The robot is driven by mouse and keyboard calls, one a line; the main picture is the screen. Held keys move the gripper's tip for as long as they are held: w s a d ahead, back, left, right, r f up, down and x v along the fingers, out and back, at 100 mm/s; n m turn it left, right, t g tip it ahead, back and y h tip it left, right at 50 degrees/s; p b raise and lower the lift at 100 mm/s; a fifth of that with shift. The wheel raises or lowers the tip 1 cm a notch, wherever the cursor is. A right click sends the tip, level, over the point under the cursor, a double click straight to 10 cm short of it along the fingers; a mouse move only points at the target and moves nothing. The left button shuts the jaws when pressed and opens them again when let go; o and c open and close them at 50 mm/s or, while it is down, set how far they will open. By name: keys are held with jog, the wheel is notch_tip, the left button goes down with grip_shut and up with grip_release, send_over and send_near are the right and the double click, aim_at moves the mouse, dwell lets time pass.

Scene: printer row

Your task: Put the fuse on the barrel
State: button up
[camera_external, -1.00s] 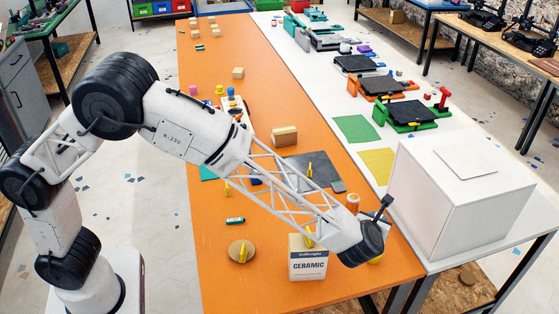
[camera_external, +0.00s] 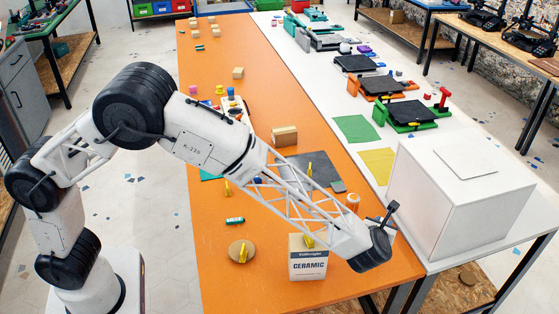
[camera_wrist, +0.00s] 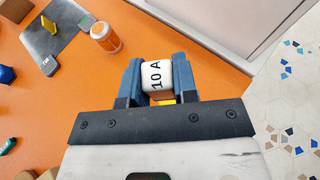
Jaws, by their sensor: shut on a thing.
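My gripper (camera_wrist: 157,82) is shut on a white fuse (camera_wrist: 157,75) marked "10 A", held between the blue fingers in the wrist view. A small yellow-orange patch (camera_wrist: 163,101) shows just below the fuse, between the fingers. It may be part of the barrel, but most of it is hidden, and I cannot tell whether the fuse touches it. In the external view my dark wrist end hangs low over the front right of the orange table, and it hides the fingers and the fuse.
An orange-and-white jar (camera_external: 353,202) stands behind my gripper; it also shows in the wrist view (camera_wrist: 104,36). A ceramic box (camera_external: 308,264) stands left of my gripper. A large white box (camera_external: 450,210) stands to the right. A grey mat (camera_external: 318,171) lies farther back.

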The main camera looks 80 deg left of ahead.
jog(key=shift+f, duration=2.2)
jog(key=shift+f, duration=0.1)
jog(key=shift+f, duration=1.8)
jog(key=shift+f, duration=0.1)
jog(key=o, duration=0.9)
jog(key=v, duration=1.2)
